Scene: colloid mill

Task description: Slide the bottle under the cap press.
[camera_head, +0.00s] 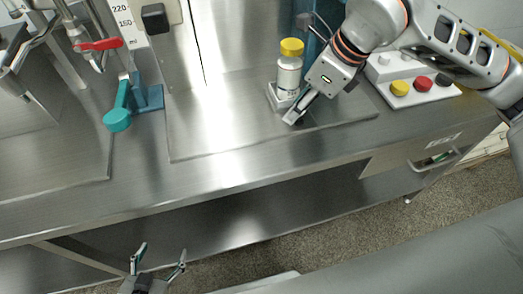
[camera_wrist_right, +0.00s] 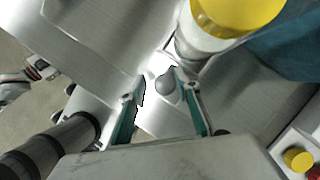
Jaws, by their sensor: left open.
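The white bottle with a yellow cap (camera_head: 289,72) stands upright on a small grey holder (camera_head: 272,95) on the steel bench. In the right wrist view its yellow cap (camera_wrist_right: 236,12) is at the top, cut by the frame. A teal column with a dark lever knob (camera_head: 305,21), seemingly the cap press, is just behind the bottle and partly hidden by my right arm. My right gripper (camera_head: 296,112) is low beside the bottle's base. Its fingers (camera_wrist_right: 160,88) are apart, with a grey rounded part between them. My left gripper (camera_head: 160,262) is open and empty, below the bench front.
A control box with yellow, red and black buttons (camera_head: 420,82) stands right of my right gripper. A teal lever (camera_head: 118,118) and a red-handled valve (camera_head: 98,44) are at the left. The bench plate left of the bottle (camera_head: 220,125) is clear.

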